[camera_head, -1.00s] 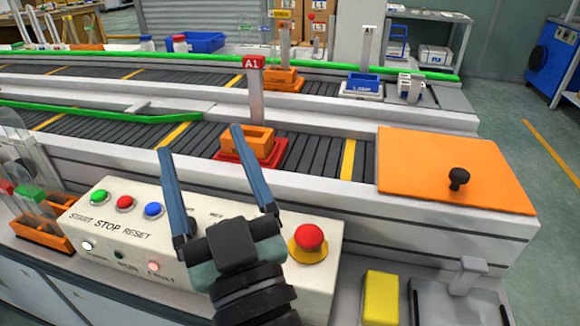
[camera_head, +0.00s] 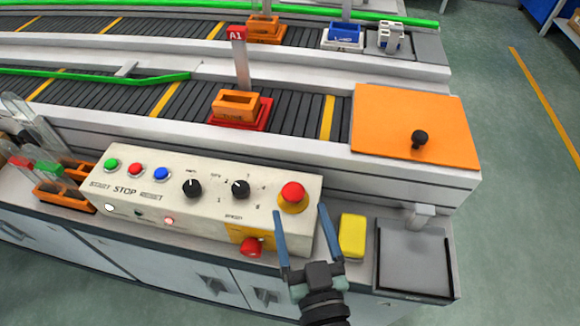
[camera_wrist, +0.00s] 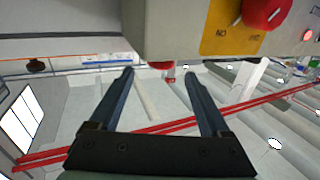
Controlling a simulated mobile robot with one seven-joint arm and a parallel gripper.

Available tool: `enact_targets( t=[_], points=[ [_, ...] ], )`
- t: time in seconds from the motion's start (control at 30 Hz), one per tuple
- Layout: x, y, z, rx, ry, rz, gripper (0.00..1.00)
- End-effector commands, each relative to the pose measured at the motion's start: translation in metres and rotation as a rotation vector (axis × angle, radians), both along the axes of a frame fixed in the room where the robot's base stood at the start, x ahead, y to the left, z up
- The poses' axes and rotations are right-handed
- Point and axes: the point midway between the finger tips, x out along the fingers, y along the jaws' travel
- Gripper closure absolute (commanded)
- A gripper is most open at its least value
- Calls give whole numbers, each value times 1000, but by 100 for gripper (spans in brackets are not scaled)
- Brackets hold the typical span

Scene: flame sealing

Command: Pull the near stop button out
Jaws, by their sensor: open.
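The red mushroom stop button (camera_head: 293,192) sits on a yellow base at the right end of the cream control panel's top (camera_head: 215,205). My gripper (camera_head: 300,221) is open and empty, its fingers reaching up towards the button from the near right side. In the wrist view, the view is inverted; my gripper (camera_wrist: 160,73) has its fingers spread, and a red piece (camera_wrist: 160,65), apparently the button, shows at the panel's edge between the fingertips. I cannot tell whether the fingers touch it. A small red STOP button (camera_head: 135,168) is further left on the panel.
A red rotary switch (camera_head: 251,248) on a yellow plate is on the panel's front. A yellow block (camera_head: 352,235) and a grey tray (camera_head: 415,262) lie right of my gripper. Conveyors run behind, with an orange cover (camera_head: 412,125) at the right end.

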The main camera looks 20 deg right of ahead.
Motion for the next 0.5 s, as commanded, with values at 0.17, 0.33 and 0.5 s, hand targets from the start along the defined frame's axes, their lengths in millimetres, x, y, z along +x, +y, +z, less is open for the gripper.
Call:
enact_targets(
  t=[0.17,0.33,0.5],
  points=[
    [31,-6,5,0,-3,1,19],
    [58,-11,4,1,-2,1,19],
    [79,-16,3,1,-2,1,19]
  ],
)
